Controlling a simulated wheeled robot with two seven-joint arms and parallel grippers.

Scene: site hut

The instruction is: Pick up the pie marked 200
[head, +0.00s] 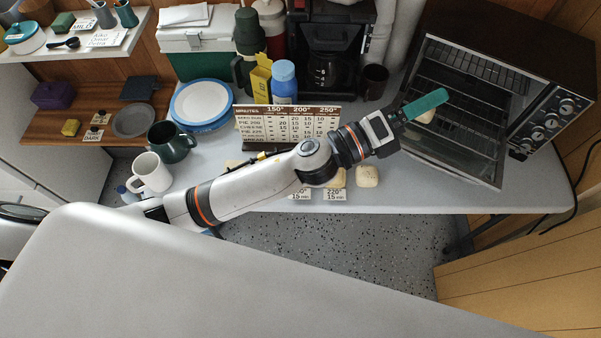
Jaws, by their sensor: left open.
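Small pale pies lie along the front of the counter; one (367,176) is to the right of my left forearm, and another (338,178) is partly hidden by the arm. A further pale piece (426,118) shows just below the teal finger of my left gripper (438,98), over the oven's open glass door. I cannot read a mark on any pie, so I cannot tell which is 200. My left gripper is open; one finger shows clearly. I cannot tell whether it touches the piece below it. My right gripper is out of view.
The toaster oven (510,50) stands open at right, its door (455,150) lowered over the counter. A times chart (288,122), blue bottle (284,80), coffee maker (330,50), plates (202,103) and mugs (152,172) crowd the back and left. Small cards (335,194) line the front edge.

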